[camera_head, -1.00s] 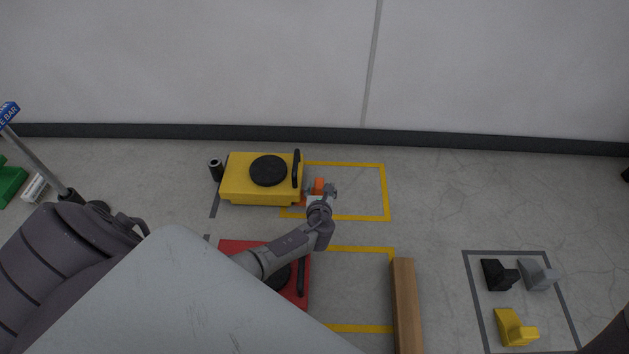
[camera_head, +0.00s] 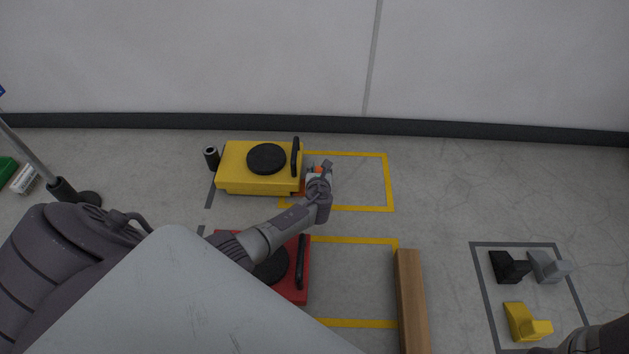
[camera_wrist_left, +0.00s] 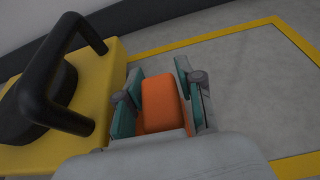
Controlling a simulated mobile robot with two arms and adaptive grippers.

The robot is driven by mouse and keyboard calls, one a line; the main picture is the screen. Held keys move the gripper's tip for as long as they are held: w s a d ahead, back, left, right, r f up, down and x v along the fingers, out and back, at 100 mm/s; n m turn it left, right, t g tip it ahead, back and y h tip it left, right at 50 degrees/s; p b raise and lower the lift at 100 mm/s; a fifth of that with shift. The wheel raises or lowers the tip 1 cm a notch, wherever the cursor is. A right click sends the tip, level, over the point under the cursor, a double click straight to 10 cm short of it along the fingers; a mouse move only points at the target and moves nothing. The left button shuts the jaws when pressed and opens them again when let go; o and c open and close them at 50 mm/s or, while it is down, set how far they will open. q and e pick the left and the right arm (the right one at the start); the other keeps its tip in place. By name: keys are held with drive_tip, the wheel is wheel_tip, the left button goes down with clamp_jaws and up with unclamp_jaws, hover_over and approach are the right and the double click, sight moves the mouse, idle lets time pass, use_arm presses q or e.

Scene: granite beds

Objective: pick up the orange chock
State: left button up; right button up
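The orange chock (camera_wrist_left: 160,102) is between the two fingers of my left gripper (camera_wrist_left: 158,100) in the left wrist view, with gaps at its sides hard to judge. In the head view only a small part of the orange chock (camera_head: 319,170) shows, beside the right end of the yellow machine; my left gripper (camera_head: 319,168) hides most of it. The fingers are apart, one on each side of the chock, and whether they press on it cannot be told. My right arm shows only as a dark part at the lower right, and its gripper is not visible.
The yellow machine (camera_head: 235,176) with a black handle stands close to my left gripper. A red machine (camera_head: 291,287) lies under my left arm. A wooden beam (camera_head: 412,300) lies right of it. Black (camera_head: 507,266), grey (camera_head: 547,266) and yellow (camera_head: 522,322) chocks sit in a marked area.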

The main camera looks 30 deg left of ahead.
use_arm(q)
clamp_jaws()
drive_tip(key=shift+r, duration=0.1)
